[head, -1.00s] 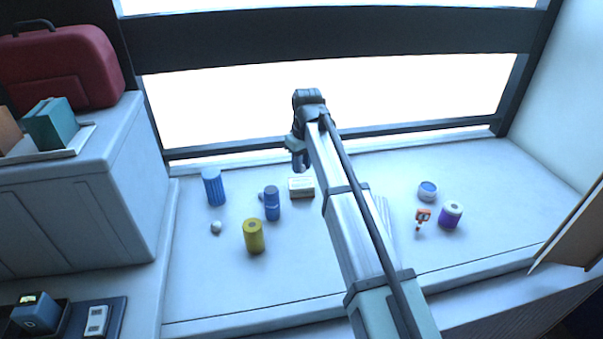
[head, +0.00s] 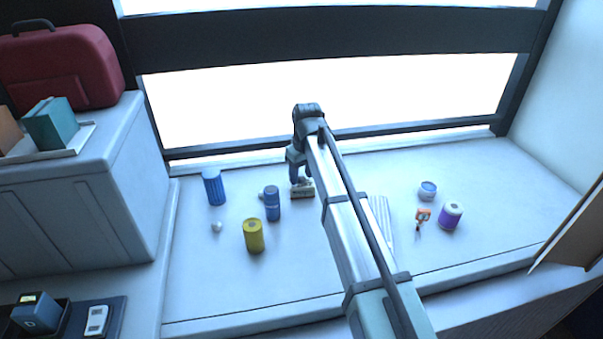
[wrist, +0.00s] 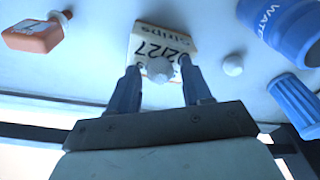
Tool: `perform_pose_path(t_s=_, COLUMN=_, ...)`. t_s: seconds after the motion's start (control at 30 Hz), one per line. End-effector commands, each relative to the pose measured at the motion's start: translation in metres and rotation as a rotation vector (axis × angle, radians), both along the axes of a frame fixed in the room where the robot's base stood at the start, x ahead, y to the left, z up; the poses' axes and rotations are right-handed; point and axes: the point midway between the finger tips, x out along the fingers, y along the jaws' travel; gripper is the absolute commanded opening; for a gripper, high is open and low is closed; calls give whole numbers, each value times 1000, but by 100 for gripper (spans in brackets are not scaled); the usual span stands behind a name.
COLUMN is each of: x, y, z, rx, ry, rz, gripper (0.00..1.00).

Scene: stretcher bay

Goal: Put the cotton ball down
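A small white cotton ball (wrist: 160,71) sits between the two fingertips of my gripper (wrist: 161,66) in the wrist view. Behind the ball is a pale box (wrist: 148,38) with dark print, which partly shows below my gripper (head: 301,180) in the head view (head: 302,193). The ball is right over the box; whether it touches the box I cannot tell. A second white ball (wrist: 232,65) lies to the right in the wrist view.
A blue water bottle (head: 272,205), ribbed blue cup (head: 213,188), yellow can (head: 253,236) and white ball (head: 216,227) stand left of my arm. An orange bottle (head: 422,216), purple-banded jar (head: 450,216) and small blue-white tub (head: 428,190) are right. The front surface is clear.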

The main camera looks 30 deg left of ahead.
Motion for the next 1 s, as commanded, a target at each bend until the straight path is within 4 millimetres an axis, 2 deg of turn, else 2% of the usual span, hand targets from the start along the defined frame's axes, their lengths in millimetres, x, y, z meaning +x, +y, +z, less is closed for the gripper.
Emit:
perform_pose_path(t_s=0.27, x=0, y=0, z=1, rx=0, ry=0, rz=0, gripper=52)
perform_pose_path(t_s=0.43, x=0, y=-1, z=12, rx=2, ry=-2, rz=0, gripper=52)
perform_pose_path(t_s=1.0, x=-4, y=-11, z=104, rx=1, ry=0, rz=0, gripper=52)
